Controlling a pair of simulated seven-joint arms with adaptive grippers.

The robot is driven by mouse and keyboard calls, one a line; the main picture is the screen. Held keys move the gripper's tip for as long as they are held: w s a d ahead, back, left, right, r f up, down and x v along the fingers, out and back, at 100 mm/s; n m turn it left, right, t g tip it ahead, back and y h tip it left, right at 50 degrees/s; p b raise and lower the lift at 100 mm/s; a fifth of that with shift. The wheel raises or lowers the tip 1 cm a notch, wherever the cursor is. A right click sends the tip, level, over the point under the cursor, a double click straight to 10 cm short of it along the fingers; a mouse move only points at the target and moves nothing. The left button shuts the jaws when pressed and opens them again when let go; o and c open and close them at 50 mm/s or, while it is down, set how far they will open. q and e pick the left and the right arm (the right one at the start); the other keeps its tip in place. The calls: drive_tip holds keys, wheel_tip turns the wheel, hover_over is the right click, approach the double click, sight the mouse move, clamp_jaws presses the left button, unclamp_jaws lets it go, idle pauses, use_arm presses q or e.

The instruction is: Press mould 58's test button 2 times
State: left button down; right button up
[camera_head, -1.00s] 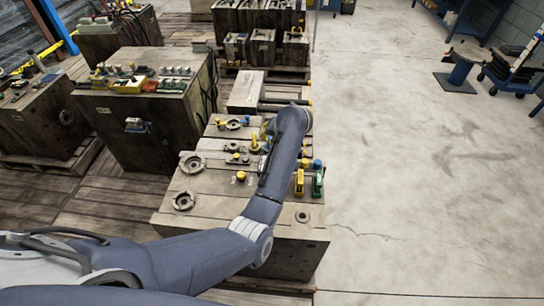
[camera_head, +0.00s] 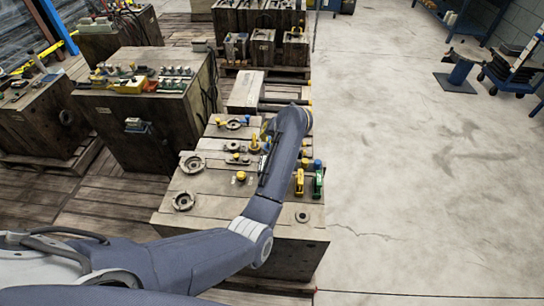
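A wooden-sided mould block (camera_head: 208,213) stands in the middle, with round rings, coloured fittings and knobs on its top. No number is readable on it, so I cannot tell whether it is mould 58. A yellow round knob (camera_head: 241,176) stands on its top; I cannot tell whether it is the test button. My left arm reaches over the block from the left, and its dark gripper (camera_head: 264,166) is low over the top, just right of the yellow knob. The arm partly hides the gripper and the fittings behind it. Finger state and contact are unclear. My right gripper is out of view.
Yellow (camera_head: 299,182) and green (camera_head: 318,184) upright fittings stand close to the right of my arm. Another large block (camera_head: 150,125) with fittings stands at the left, and smaller blocks (camera_head: 263,48) stand behind. The concrete floor (camera_head: 400,170) at right is clear.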

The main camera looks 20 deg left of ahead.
use_arm(q)
drive_tip(key=shift+r, duration=0.1)
idle(0.5)
wheel_tip(320, 180, up, 4)
drive_tip(key=shift+f, duration=0.15)
drive_tip(key=shift+f, duration=0.1)
drive_tip(key=shift+f, duration=4.35)
drive_tip(key=shift+f, duration=0.85)
drive_tip(key=shift+r, duration=0.85)
